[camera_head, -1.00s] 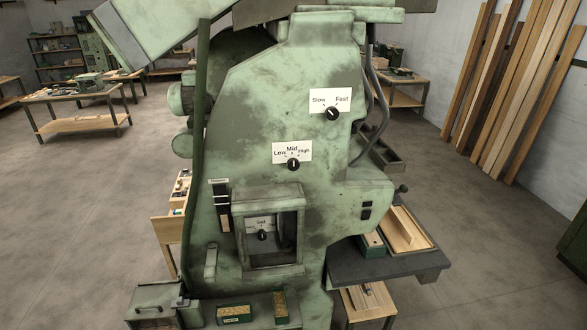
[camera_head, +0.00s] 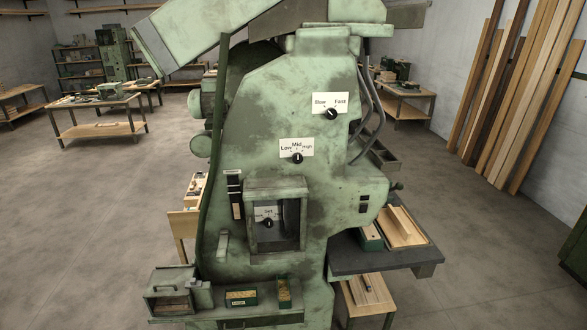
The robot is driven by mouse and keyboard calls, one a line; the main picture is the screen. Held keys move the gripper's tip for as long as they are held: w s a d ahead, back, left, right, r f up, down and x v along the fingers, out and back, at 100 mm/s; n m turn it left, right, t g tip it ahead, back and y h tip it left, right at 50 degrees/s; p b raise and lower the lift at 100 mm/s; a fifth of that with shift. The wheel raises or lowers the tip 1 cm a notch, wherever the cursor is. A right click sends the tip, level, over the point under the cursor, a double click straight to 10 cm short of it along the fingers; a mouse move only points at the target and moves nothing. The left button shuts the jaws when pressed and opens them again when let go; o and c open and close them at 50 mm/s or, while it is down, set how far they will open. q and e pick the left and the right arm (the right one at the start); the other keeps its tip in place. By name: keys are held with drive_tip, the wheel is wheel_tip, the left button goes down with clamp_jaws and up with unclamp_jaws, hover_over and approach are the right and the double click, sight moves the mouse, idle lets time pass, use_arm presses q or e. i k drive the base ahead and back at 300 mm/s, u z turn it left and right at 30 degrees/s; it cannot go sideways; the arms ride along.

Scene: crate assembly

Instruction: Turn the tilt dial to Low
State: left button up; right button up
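The tilt dial (camera_head: 297,158) is a small black knob on the front of the green machine (camera_head: 260,120). Its white label plate (camera_head: 296,146) reads Low, Mid and High from left to right. The knob's white mark appears to point up, toward Mid. Neither of my grippers shows in the head view.
A Slow/Fast dial (camera_head: 332,113) is above right of it, and a Set dial (camera_head: 267,223) sits inside a recessed box below. A dark side table (camera_head: 380,262) juts out right. Open floor (camera_head: 90,230) lies left. Planks (camera_head: 510,90) lean on the right wall.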

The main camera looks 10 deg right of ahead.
sight(297, 158)
drive_tip(key=u, duration=1)
drive_tip(key=i, duration=0.8)
drive_tip(key=z, duration=0.45)
